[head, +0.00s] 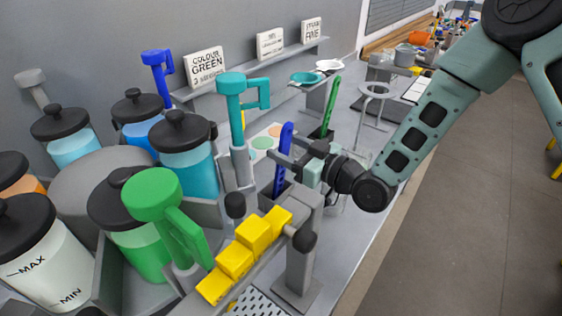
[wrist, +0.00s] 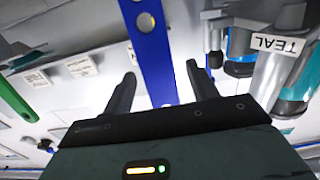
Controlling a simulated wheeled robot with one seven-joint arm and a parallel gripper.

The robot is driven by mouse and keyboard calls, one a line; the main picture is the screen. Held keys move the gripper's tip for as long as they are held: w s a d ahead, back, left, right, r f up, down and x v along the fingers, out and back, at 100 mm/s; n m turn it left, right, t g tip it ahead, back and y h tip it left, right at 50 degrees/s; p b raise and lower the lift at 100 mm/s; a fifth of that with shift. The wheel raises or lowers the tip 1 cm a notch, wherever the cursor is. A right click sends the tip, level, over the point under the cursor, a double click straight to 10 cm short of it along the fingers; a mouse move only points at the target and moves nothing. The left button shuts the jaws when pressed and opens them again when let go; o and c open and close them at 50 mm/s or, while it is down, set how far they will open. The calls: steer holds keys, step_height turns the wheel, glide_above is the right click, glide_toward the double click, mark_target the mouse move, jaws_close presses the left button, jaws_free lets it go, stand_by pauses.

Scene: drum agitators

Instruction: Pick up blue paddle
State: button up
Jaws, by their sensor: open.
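The blue paddle (head: 282,165) stands upright in the head view, its lower end hidden behind a grey block. It is a long flat bar with holes, and in the wrist view the blue paddle (wrist: 150,45) runs between my fingers. My gripper (head: 270,149) reaches in from the right at the paddle's height, with its fingers on either side of it. In the wrist view my gripper (wrist: 160,74) is open, with gaps between the fingers and the paddle. I cannot tell how deep the paddle sits between them.
A green paddle (head: 331,106) stands just behind. A teal lever (head: 236,100) rises close to the left, near a teal jar (head: 186,165). Yellow blocks (head: 247,250) on a grey stand are in front. Several lidded jars fill the left. Open floor (head: 450,220) lies right.

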steer(key=shift+x, duration=0.8)
steer(key=c, duration=1.1)
